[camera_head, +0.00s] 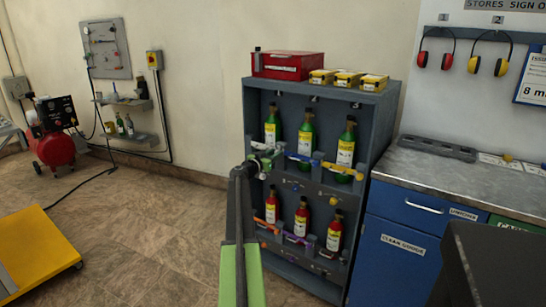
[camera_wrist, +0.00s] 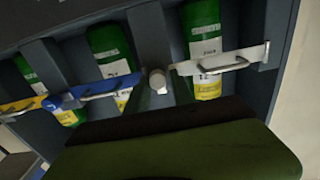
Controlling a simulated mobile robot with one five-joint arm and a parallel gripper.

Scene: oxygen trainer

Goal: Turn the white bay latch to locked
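The white bay latch (camera_wrist: 190,68) is a flat bar with a wire handle, in the wrist view. It lies across the front of a green bottle (camera_wrist: 202,30), and its right end meets a bracket on the bay wall. Its left end is close to a grey round-ended peg (camera_wrist: 157,82). In the head view my gripper (camera_head: 264,160) is at the upper-left bay and covers most of this latch. A dark green part of my gripper fills the bottom of the wrist view. The fingertips are not clear, so I cannot tell its opening or any contact.
A blue latch (camera_head: 300,158) and a yellow latch (camera_head: 342,170) cross the neighbouring upper bays of the grey rack (camera_head: 385,110). Red bottles (camera_head: 301,221) stand in the lower row. A workbench (camera_head: 455,180) stands right of the rack.

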